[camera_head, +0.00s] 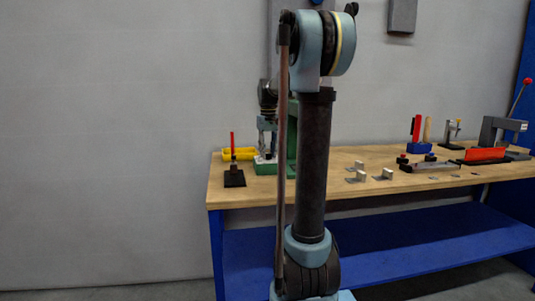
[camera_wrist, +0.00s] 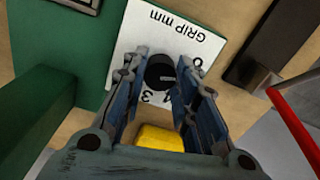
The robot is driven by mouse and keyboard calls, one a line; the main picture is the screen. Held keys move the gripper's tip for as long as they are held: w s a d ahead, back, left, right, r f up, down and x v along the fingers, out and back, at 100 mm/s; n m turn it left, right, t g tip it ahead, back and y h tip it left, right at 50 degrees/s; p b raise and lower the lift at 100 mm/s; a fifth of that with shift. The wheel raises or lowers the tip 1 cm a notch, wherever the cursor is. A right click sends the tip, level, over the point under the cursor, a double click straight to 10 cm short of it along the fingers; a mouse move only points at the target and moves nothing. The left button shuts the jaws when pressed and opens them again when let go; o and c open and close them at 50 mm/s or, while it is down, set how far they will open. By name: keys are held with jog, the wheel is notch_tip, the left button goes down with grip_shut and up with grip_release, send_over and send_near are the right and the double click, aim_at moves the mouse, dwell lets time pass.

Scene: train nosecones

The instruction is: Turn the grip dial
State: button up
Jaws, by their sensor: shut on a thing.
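The grip dial is a round black knob (camera_wrist: 160,72) on a white plate (camera_wrist: 195,32) printed "GRIP mm" with a few digits. A pale pointer mark shows on the knob. My gripper (camera_wrist: 162,62) is shut on the dial, with one finger on each side of it. In the head view my gripper (camera_head: 267,142) is low over the bench, close to the green machine (camera_head: 266,169). The dial itself cannot be made out there. Some of the plate's markings are hidden behind my fingers.
A yellow tray (camera_wrist: 158,138) lies beside the plate. A red rod (camera_wrist: 293,125) and a dark base (camera_wrist: 278,42) are at the right in the wrist view. Metal blocks (camera_head: 361,172) and tools stand farther right on the wooden bench (camera_head: 425,182).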

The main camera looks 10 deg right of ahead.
aim_at(268, 153)
jog(key=shift+w+n, duration=0.2)
jog(key=shift+n, duration=0.9)
jog(key=o, duration=1.1)
jog(key=shift+s, duration=0.1)
notch_tip(268, 153, up, 12)
